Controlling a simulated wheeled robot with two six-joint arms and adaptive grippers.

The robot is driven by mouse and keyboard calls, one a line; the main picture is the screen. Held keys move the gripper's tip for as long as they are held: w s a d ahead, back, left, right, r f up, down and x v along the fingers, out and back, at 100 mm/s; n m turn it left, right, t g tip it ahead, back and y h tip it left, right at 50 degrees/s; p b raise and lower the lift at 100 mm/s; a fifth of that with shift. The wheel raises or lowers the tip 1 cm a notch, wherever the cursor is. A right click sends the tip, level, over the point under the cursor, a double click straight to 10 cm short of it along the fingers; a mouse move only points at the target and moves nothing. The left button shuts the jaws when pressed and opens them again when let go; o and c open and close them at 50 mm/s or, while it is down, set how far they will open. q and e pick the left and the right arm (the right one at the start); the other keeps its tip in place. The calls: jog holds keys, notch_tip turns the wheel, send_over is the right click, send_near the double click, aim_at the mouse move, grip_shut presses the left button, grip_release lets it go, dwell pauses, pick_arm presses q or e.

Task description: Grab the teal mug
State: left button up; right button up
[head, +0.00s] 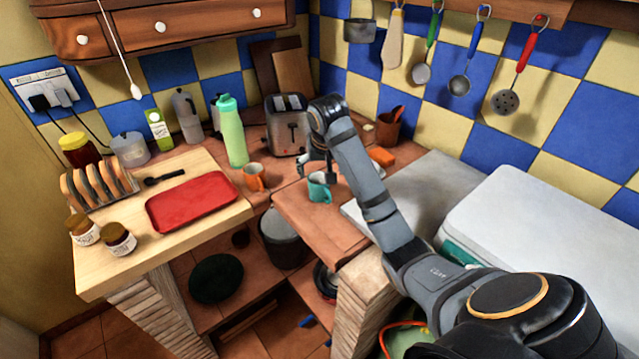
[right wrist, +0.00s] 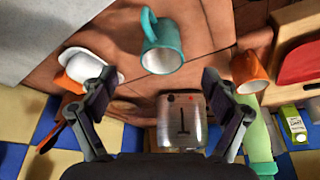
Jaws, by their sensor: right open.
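The teal mug (head: 318,190) stands on the brown counter, just below my right gripper (head: 328,165) in the head view. It also shows in the right wrist view (right wrist: 163,60), with its handle towards the top of the picture. There my right gripper (right wrist: 160,85) is open, and the mug lies centred between the two fingers, a little past their tips. Nothing is between the fingers. My arm hides part of the counter behind it in the head view. My left gripper is not in view.
An orange mug (head: 253,178) stands left of the teal one. A toaster (head: 287,128) and a green bottle (head: 232,135) stand behind. A red tray (head: 190,203) lies on the wooden board at left. A white box (head: 550,215) fills the right side.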

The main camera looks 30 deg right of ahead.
aim_at(319, 187)
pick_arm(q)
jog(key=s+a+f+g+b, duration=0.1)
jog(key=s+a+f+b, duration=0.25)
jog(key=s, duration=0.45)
pick_arm(e)
jog(key=x, duration=0.5)
jog(key=shift+s+p, duration=0.15)
jog(key=shift+p, duration=0.15)
jog(key=shift+f, duration=0.65)
jog(key=x, duration=0.4)
jog(key=shift+w, duration=0.3)
jog(key=shift+a, duration=0.1)
jog(key=shift+c, duration=1.2)
jog(key=c, duration=1.1)
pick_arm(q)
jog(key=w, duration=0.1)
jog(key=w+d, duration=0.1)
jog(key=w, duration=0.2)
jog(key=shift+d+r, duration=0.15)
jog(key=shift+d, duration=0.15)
pick_arm(e)
jog(key=shift+c, duration=0.2)
jog(key=shift+r, duration=0.15)
